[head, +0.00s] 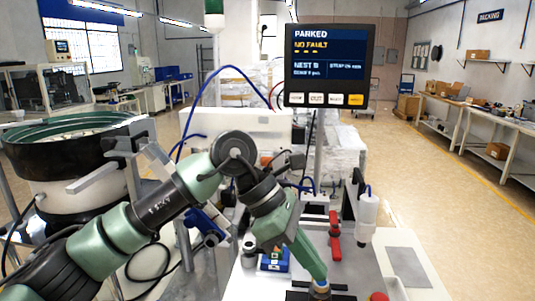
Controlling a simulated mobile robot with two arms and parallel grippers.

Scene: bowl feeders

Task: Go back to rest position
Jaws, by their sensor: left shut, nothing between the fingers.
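My left arm comes in from the lower left in green and dark grey links. It bends near the middle of the head view and reaches down over the machine table. My left gripper (319,284) is at the end of the arm, low over the table's front part. Its fingers are small in the picture; it is shut with nothing seen in it. My right gripper is not in view. A display (329,66) above the table reads PARKED and NO FAULT.
A bowl feeder (40,160) with a green rim stands at the left. On the table are a red clamp handle (335,238), a white bottle (367,212) and a blue block (273,264) close to my arm. Open floor lies to the right, before the workbenches (490,115).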

